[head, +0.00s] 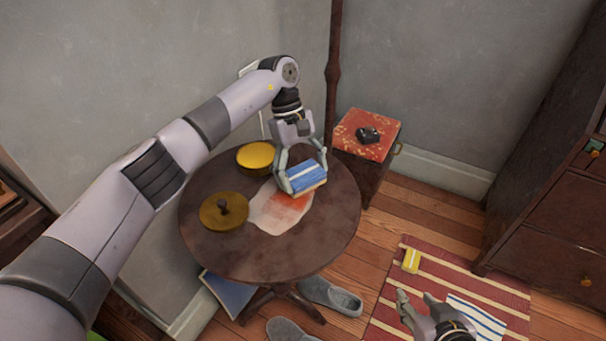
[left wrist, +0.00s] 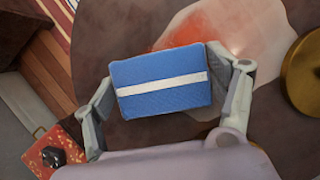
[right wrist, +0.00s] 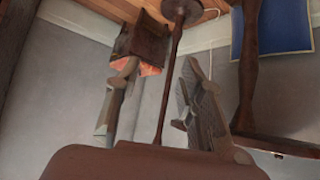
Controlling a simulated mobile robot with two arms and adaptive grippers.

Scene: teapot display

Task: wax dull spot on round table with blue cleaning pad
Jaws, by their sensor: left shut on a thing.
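The round dark table (head: 325,235) stands in the middle of the head view. A pale, dull spot (head: 266,212) with a reddish-orange patch lies on its top; it also shows in the left wrist view (left wrist: 255,35). My left gripper (head: 303,176) is shut on the blue cleaning pad (head: 306,178), which has a white stripe. The pad is at the spot's upper right edge; I cannot tell whether it touches the table. The left wrist view shows the pad (left wrist: 160,95) between both fingers. My right gripper (right wrist: 155,95) is open and empty, low at the right, over the striped rug.
A small red-topped stand (head: 368,135) is behind right. Grey shoes (head: 330,297) lie below. A yellow pad (head: 411,260) lies on the rug (head: 385,305).

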